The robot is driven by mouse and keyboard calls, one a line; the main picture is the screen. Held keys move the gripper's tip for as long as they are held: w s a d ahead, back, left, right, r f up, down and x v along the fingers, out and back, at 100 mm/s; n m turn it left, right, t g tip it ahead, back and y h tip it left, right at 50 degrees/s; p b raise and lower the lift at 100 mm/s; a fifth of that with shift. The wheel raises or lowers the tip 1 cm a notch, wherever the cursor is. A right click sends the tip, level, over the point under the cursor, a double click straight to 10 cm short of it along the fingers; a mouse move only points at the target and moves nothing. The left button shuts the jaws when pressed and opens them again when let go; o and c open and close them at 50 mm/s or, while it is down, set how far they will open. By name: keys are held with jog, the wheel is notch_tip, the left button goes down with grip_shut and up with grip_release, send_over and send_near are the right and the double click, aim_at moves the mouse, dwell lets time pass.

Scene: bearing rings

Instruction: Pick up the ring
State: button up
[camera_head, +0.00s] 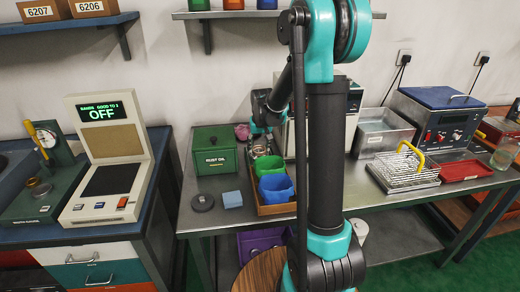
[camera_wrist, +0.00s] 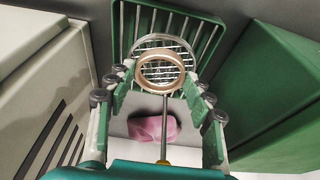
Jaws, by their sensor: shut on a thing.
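In the wrist view, a copper-coloured ring (camera_wrist: 161,71) lies between the fingertips of my gripper (camera_wrist: 160,78), and the fingers are shut on it from both sides. A larger silvery ring shape (camera_wrist: 178,44) shows just behind it, over the bars of a green slatted basket (camera_wrist: 122,22). I cannot tell whether the two touch. A thin rod (camera_wrist: 164,130) runs below the ring in the picture. In the head view my gripper (camera_head: 262,135) is small and partly hidden by my arm, above the back of the steel bench; the ring is too small there to make out clearly.
A green rust-oil box (camera_head: 214,150) stands left of my gripper, and a pink cloth (camera_wrist: 153,127) lies close by. Green and blue bins (camera_head: 275,188) sit in front. A cream machine (camera_wrist: 35,90) is close on the wrist view's left. A wire rack (camera_head: 405,170) stands farther right.

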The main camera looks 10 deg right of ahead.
aim_at(260, 150)
notch_tip(260, 150, up, 19)
jog(key=shift+d, duration=0.15)
dwell(1.0)
